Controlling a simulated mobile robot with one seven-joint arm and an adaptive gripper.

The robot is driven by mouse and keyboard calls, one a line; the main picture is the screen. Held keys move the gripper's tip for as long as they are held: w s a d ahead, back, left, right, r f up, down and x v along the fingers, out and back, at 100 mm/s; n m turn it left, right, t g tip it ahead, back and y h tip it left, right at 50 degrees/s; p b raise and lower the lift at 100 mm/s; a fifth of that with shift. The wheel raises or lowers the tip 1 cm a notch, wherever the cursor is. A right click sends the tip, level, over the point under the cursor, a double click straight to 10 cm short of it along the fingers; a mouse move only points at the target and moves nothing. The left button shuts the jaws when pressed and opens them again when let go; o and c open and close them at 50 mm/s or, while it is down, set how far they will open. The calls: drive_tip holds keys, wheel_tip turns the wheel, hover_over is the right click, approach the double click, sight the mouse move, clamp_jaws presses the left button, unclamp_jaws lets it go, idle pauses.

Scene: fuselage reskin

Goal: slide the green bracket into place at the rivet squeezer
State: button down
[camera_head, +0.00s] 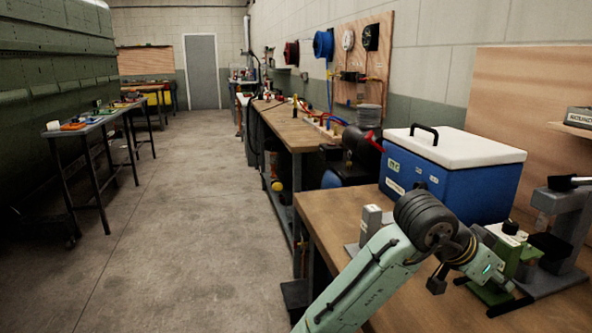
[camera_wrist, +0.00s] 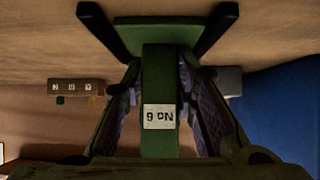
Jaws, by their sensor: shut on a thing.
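The green bracket (camera_head: 509,253) stands upright at the right of the head view, with a flat green foot at the bench. In the wrist view the green bracket (camera_wrist: 160,60) runs up the middle and carries a white label. My gripper (camera_wrist: 160,92) is shut on its upright, one dark pad on each side. In the head view my gripper (camera_head: 492,268) is partly hidden. The grey rivet squeezer (camera_head: 563,228) stands just right of the bracket. I cannot tell whether they touch.
Two dark bars (camera_wrist: 103,30) flank the bracket's foot at an angle. A blue cooler with a white lid (camera_head: 455,188) stands behind my arm. A small grey block (camera_head: 371,219) is left of my wrist. The wooden bench (camera_head: 335,208) has bare room at its front left.

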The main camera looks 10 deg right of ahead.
sight(502, 250)
drive_tip(key=shift+d+f, duration=0.2)
drive_tip(key=shift+d, duration=0.45)
drive_tip(key=c, duration=1.4)
unclamp_jaws()
drive_tip(key=shift+w+r, duration=0.1)
drive_tip(key=shift+a+r+p, duration=0.25)
drive_tip(key=shift+r+p, duration=0.35)
drive_tip(key=shift+p, duration=0.15)
drive_tip(key=r+p, duration=0.1)
drive_tip(key=r, duration=0.1)
drive_tip(key=a+r+p, duration=0.1)
drive_tip(key=r+p, duration=0.1)
drive_tip(key=a+r+p, duration=0.1)
drive_tip(key=r+p, duration=0.1)
drive_tip(key=shift+a, duration=0.25)
drive_tip(key=shift+f, duration=0.1)
